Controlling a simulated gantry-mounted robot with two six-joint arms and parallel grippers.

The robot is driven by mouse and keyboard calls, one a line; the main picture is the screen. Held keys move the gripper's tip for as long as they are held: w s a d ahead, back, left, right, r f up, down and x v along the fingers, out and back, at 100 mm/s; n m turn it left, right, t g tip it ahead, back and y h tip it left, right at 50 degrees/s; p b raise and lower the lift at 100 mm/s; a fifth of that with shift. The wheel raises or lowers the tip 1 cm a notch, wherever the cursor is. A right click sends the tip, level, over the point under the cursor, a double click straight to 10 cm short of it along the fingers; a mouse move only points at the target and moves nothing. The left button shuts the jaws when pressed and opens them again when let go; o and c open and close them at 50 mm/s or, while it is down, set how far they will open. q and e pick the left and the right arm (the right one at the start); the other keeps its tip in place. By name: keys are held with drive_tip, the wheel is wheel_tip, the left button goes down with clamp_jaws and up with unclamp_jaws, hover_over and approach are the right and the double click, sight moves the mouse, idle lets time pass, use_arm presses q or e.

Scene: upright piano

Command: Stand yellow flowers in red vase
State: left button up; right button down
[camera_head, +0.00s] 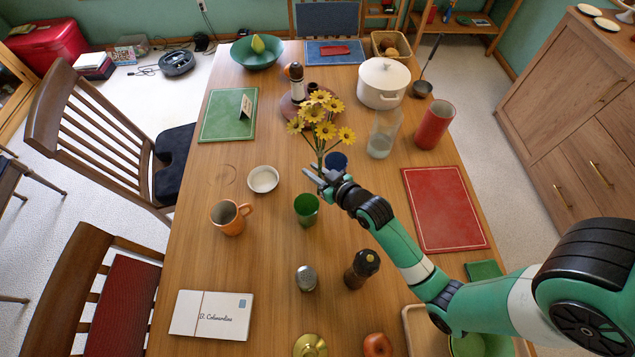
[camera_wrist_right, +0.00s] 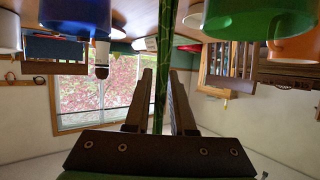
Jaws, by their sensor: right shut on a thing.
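The yellow flowers (camera_head: 322,118) are a bunch of several blooms on green stems, standing roughly upright above the middle of the table. My right gripper (camera_head: 322,178) is shut on their stems low down; the stems (camera_wrist_right: 161,50) also run between its fingers (camera_wrist_right: 160,85) in the right wrist view. The stems' lower ends are hard to see in the head view. The red vase (camera_head: 434,126) is a tall cylinder, tilted-looking from this angle, standing right of the flowers near the table's right edge. It is apart from the gripper. My left gripper is out of view.
A clear glass (camera_head: 382,134) stands between flowers and vase. A dark blue cup (camera_head: 337,160) is just behind my gripper, and a green cup (camera_head: 306,208) is in front. A white pot (camera_head: 383,84) stands behind the vase. A red mat (camera_head: 445,210) lies clear in front of it.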

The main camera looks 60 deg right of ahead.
drive_tip(key=shift+f+b, duration=0.75)
drive_tip(key=shift+f, duration=2)
drive_tip(key=shift+f, duration=0.2)
drive_tip(key=c, duration=1)
unclamp_jaws()
drive_tip(key=shift+c, duration=0.2)
